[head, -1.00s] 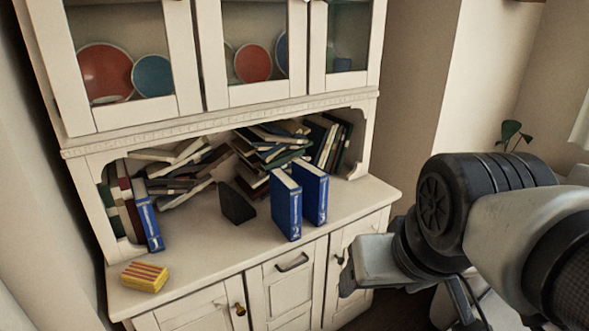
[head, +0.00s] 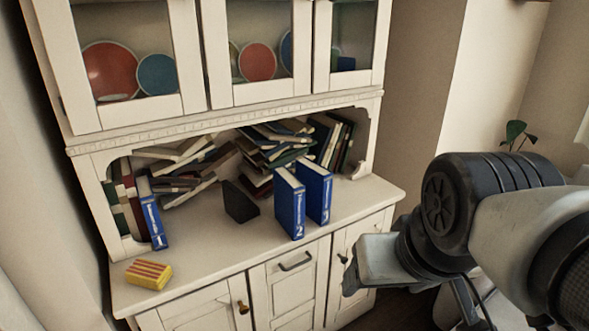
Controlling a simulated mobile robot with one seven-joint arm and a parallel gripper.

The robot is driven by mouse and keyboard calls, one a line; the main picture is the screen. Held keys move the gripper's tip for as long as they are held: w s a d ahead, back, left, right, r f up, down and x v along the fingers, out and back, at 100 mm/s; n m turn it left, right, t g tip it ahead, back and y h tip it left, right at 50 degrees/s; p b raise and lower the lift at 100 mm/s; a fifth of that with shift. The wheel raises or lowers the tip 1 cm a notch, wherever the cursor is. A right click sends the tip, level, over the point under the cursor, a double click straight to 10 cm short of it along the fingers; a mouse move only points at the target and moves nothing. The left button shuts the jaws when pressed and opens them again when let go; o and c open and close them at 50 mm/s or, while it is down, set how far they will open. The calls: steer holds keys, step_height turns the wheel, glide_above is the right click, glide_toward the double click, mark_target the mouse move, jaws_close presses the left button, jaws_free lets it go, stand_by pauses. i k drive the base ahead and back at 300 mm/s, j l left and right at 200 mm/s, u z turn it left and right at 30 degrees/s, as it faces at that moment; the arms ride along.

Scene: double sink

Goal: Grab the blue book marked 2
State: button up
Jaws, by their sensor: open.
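The blue book marked 2 (head: 290,205) stands upright near the front edge of the cabinet shelf, its numbered spine facing me. The blue book marked 3 (head: 319,190) stands upright close to its right. The blue book marked 1 (head: 152,215) leans at the left end of the shelf. My gripper (head: 468,303) is at the lower right, to the right of the cabinet and well apart from the books. It is only partly seen, pointing down and cut by the bottom edge. It is open, and nothing shows in it.
Loose books (head: 185,165) lie heaped at the back of the shelf, with more (head: 275,145) right of them. A dark wedge (head: 239,201) stands left of book 2. A yellow striped box (head: 149,274) lies front left. The counter front (head: 215,250) is clear.

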mark_target(289, 193)
steer(key=i+l+u, duration=0.1)
steer(key=i+u, duration=0.3)
steer(key=i, duration=0.55)
